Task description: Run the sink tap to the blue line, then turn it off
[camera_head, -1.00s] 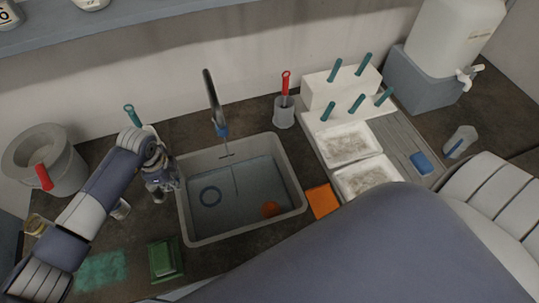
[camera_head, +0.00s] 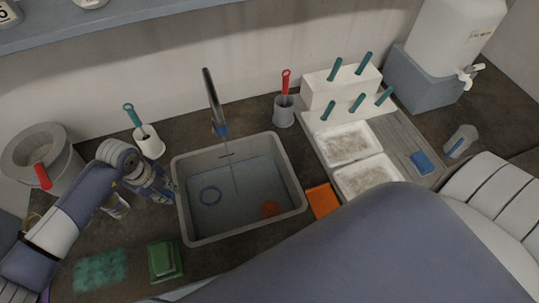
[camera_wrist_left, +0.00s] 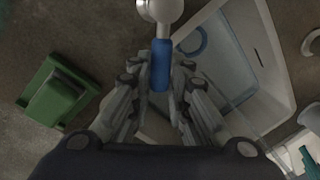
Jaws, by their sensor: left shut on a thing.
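The tap (camera_head: 212,100) stands at the back of the grey sink (camera_head: 297,190); it is dark with a blue part low on it. A thin pale streak, like running water, drops from it into the sink. The sink holds bluish water (camera_head: 235,205); I cannot tell where its level stands against a blue line. My left gripper (camera_head: 168,187) is at the sink's left edge. In the left wrist view its fingers (camera_wrist_left: 160,95) are shut on a blue handle (camera_wrist_left: 160,65) with a rounded metal end. The handle is hidden in the head view. My right gripper is not in view.
A teal-handled brush stands in a white holder (camera_head: 150,147) behind my left wrist. A grey bucket (camera_head: 60,165) is at the left. A green box (camera_head: 164,260) and an orange pad (camera_head: 322,201) lie near the sink. A red-handled brush holder (camera_head: 284,115) stands behind it.

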